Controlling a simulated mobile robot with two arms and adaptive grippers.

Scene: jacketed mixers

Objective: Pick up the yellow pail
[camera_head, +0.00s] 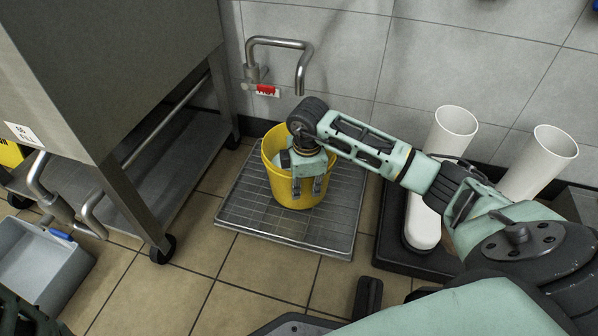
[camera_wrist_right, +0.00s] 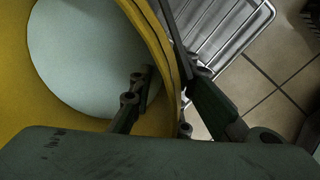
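The yellow pail (camera_head: 290,190) stands upright on a metal floor grate (camera_head: 342,243) below a wall spout. My right gripper (camera_head: 307,187) reaches down at the pail's near right side. In the right wrist view the pail's wall (camera_wrist_right: 162,50) runs between the two fingers of the gripper (camera_wrist_right: 170,85). One finger is inside the pail and the other is outside. A gap shows between the inner finger and the wall, so the gripper looks open around the rim. The pail has a pale round area inside. I cannot make out my left gripper in either view.
A bent metal spout (camera_head: 280,45) sticks out from the wall above the pail. A steel wheeled table (camera_head: 110,70) stands at left, with a grey bin (camera_head: 40,265) at lower left. White upright tubes (camera_head: 540,160) stand on the right. Tiled floor (camera_head: 240,285) is open in front.

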